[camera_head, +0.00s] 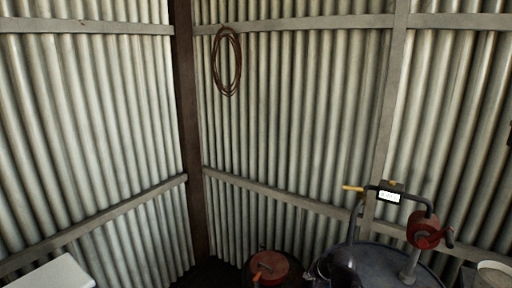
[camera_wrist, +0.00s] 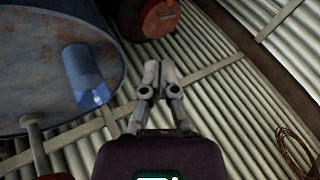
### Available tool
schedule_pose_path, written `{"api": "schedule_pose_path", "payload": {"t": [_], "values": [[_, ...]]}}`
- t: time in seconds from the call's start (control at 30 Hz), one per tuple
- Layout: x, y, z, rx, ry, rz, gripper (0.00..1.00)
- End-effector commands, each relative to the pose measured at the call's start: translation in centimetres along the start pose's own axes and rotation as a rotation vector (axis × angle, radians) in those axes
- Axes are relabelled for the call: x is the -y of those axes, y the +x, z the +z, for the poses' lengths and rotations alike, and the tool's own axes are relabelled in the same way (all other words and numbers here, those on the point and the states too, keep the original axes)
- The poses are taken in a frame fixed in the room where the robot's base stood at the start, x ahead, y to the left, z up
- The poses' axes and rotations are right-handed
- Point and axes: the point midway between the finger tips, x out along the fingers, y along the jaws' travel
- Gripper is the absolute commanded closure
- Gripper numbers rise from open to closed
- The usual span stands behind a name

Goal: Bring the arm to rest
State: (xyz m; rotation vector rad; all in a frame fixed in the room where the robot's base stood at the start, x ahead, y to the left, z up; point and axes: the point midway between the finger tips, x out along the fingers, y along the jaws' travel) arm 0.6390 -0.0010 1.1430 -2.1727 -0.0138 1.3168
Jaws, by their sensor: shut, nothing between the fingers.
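My gripper (camera_wrist: 158,70) shows in the wrist view, its two grey fingers together and nothing between them. It hangs free in front of the corrugated wall, beside a large blue drum (camera_wrist: 40,35) and apart from it. I cannot make out my gripper in the head view.
The drum top (camera_head: 390,262) carries a red hand pump (camera_head: 424,230) and a meter (camera_head: 390,193) with a yellow-ended handle. A red-topped container (camera_head: 270,268) stands left of it. A coil (camera_head: 227,62) hangs on the wall. A white surface (camera_head: 55,274) lies lower left.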

Motion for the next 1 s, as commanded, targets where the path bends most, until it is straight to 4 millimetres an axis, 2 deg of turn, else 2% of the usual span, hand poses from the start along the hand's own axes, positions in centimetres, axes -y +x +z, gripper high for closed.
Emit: {"api": "schedule_pose_path", "payload": {"t": [0.03,0.2,0.4,0.6,1.0], "values": [[-1.2,1.7,2.1,0.054,-0.059,0.048,1.0],[-4.5,3.7,7.2,0.242,-0.246,0.225,1.0],[-7.3,4.1,10.9,0.404,-0.379,0.379,1.0],[-8.2,3.7,11.9,0.466,-0.422,0.438,1.0],[-8.2,3.6,11.9,0.467,-0.422,0.439,1.0]]}}
